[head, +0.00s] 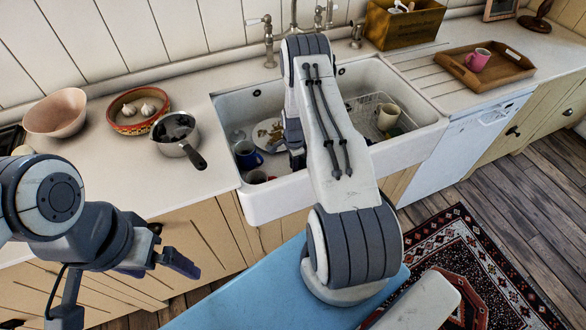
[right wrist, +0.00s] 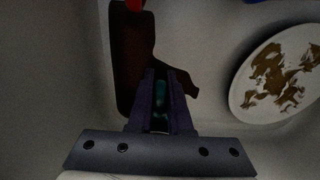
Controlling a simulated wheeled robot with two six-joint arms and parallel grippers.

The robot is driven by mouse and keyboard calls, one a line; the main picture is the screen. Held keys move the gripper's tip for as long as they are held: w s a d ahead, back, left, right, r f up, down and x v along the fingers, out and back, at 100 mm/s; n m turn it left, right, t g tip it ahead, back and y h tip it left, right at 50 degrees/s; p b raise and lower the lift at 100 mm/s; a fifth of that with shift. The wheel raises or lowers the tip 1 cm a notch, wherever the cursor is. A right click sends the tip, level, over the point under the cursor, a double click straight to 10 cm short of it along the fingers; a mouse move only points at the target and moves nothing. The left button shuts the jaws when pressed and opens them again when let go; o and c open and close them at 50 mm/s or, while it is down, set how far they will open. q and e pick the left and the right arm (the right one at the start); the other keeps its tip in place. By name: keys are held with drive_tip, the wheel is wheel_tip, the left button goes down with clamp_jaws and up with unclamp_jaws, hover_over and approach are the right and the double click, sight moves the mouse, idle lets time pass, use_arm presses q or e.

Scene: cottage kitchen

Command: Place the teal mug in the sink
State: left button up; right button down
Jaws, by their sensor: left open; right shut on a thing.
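My right gripper (right wrist: 161,80) is shut on the teal mug (right wrist: 161,100), of which only a narrow teal strip shows between the fingers in the right wrist view. In the head view my right arm reaches into the white sink (head: 262,208) and hides the mug; only a dark part of the right gripper (head: 297,158) shows beside the arm. The right wrist view looks down at the pale sink floor, with a dark shadow beside the fingers. I cannot tell if the mug touches the floor. My left gripper (head: 165,258) is open and empty in front of the cabinets.
The sink holds a stained plate (right wrist: 268,88), a blue mug (head: 247,154), and a cream mug (head: 388,117) near a wire rack. A saucepan (head: 177,134), garlic bowl (head: 136,122) and pink bowl (head: 57,113) stand left. A tray (head: 515,67) with a pink mug (head: 478,60) is right.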

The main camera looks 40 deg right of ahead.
wheel_tip(320, 180, down, 3)
drive_tip(key=shift+f+p, duration=0.15)
drive_tip(key=shift+p, duration=0.15)
drive_tip(key=shift+f, duration=0.2)
drive_tip(key=c, duration=1.3)
unclamp_jaws()
drive_tip(key=shift+b, duration=0.3)
drive_tip(key=o, duration=0.5)
drive_tip(key=shift+c, duration=0.2)
drive_tip(key=shift+r, duration=0.1)
